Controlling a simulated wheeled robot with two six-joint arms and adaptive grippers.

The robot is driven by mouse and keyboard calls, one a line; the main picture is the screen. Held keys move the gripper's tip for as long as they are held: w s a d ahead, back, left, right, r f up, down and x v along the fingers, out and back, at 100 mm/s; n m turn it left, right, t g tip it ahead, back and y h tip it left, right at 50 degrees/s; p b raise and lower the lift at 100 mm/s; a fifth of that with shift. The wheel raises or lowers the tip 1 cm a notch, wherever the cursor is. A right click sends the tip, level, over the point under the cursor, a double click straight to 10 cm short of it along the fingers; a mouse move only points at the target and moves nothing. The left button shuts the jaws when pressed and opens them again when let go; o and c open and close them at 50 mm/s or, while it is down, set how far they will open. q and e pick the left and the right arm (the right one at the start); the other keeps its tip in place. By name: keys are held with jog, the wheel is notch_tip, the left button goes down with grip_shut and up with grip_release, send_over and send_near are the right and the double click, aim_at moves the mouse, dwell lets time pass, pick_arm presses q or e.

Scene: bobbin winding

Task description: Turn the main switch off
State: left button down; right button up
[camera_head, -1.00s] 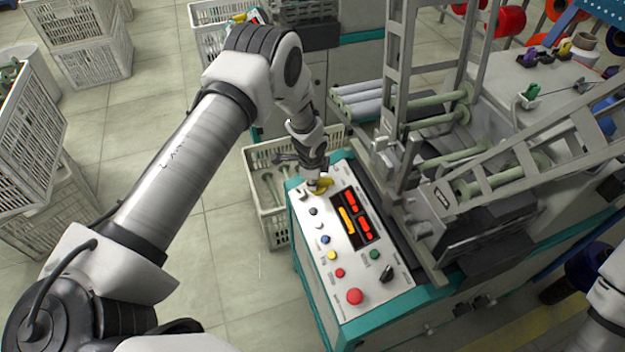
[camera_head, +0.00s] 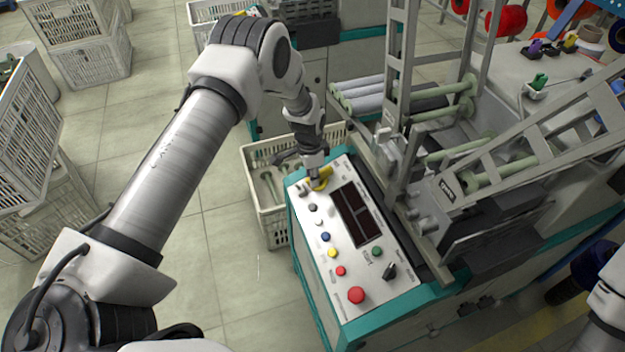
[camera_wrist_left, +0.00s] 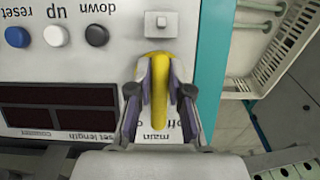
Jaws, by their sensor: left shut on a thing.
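The main switch (camera_wrist_left: 160,98) is a yellow handle on the control panel. In the left wrist view it lies between the two fingers of my left gripper (camera_wrist_left: 160,100), which is shut on it, and it points along the fingers. The label "main" beside it is partly covered by the gripper. In the head view the yellow switch (camera_head: 321,180) is at the panel's far end, with my left gripper (camera_head: 317,178) on it from above. The panel display (camera_head: 356,214) is dark. My right gripper is not in view.
The white control panel (camera_head: 320,262) carries a row of coloured buttons, a red knob (camera_head: 356,295) and a black selector (camera_head: 389,271). Metal frames and rollers of the machine (camera_head: 450,150) rise to the right. A white crate (camera_head: 262,205) stands on the floor beside the panel.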

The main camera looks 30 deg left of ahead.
pick_arm(q)
jog(key=n+h+b, duration=0.1)
jog(key=n, duration=0.2)
jog(key=shift+f+g, duration=0.1)
jog(key=shift+g, duration=0.2)
jog(key=shift+s+n+h+b, duration=0.1)
jog(key=shift+n+h+b, duration=0.5)
jog(key=shift+n, duration=0.6)
jog(key=c, duration=1.1)
grip_release()
jog(key=v, duration=1.2)
jog(key=shift+d, duration=0.1)
